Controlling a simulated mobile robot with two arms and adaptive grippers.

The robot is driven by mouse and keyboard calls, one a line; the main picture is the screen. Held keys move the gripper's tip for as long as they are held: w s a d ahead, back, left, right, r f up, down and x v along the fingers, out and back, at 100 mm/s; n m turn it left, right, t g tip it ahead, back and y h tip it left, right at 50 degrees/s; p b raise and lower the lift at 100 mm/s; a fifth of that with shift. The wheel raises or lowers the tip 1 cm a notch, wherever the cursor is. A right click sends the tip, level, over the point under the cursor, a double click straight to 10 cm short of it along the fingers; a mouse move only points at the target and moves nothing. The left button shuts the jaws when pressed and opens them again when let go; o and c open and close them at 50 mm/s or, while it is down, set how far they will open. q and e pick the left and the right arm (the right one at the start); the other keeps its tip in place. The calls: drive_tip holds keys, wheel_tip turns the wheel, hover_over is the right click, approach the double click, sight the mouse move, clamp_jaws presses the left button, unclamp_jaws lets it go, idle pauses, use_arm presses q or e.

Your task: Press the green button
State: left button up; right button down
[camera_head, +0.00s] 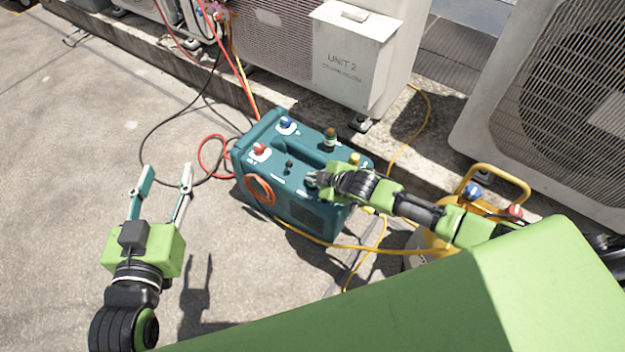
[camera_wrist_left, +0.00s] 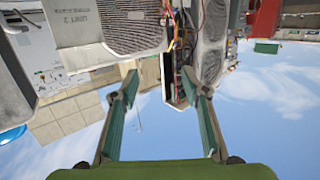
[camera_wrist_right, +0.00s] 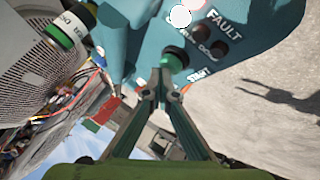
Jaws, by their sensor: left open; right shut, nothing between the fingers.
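The green button (camera_wrist_right: 176,58) sits on the teal machine (camera_wrist_right: 268,25) beside the START label in the right wrist view. In the head view the teal machine (camera_head: 318,214) stands on the ground, and I cannot make out the button near my right gripper. My right gripper (camera_head: 314,180) is over the machine's top, shut and empty. In the right wrist view its closed fingertips (camera_wrist_right: 160,78) are right beside the button; I cannot tell whether they touch it. My left gripper (camera_head: 167,170) is open and empty, left of the machine; its fingers also show in the left wrist view (camera_wrist_left: 164,92).
The machine also carries blue (camera_head: 286,123) and red (camera_head: 259,148) fittings and an orange hose loop (camera_head: 260,190). A yellow-handled unit (camera_head: 440,240) stands at right. Condensers, including UNIT 2 (camera_head: 345,70), line the back. Hoses cross the ground. Free concrete lies at left.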

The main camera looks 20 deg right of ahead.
use_arm(q)
drive_tip(key=shift+w+d+r+t, duration=0.1)
drive_tip(key=shift+r+t, duration=0.25)
drive_tip(key=shift+r, duration=0.35)
drive_tip(key=shift+w+d+r+t, duration=0.1)
drive_tip(key=shift+r+t, duration=0.25)
drive_tip(key=shift+r, duration=0.35)
use_arm(e)
drive_tip(key=shift+f, duration=0.55)
idle(0.4)
drive_tip(key=shift+r, duration=0.2)
drive_tip(key=shift+r+p, duration=0.45)
drive_tip(key=shift+p, duration=0.05)
drive_tip(key=shift+r, duration=0.3)
drive_tip(key=shift+r+p, duration=0.3)
drive_tip(key=shift+p, duration=0.25)
use_arm(q)
drive_tip(key=s+a+f+g+y, duration=0.1)
drive_tip(key=s+f+g, duration=0.2)
drive_tip(key=f, duration=0.3)
drive_tip(key=s+a+f+g+y, duration=0.1)
drive_tip(key=s+a+f+g, duration=0.1)
drive_tip(key=f+g, duration=0.2)
drive_tip(key=shift+s+a+f, duration=0.15)
drive_tip(key=shift+s+f, duration=0.25)
drive_tip(key=shift+f, duration=1)
drive_tip(key=shift+s, duration=0.1)
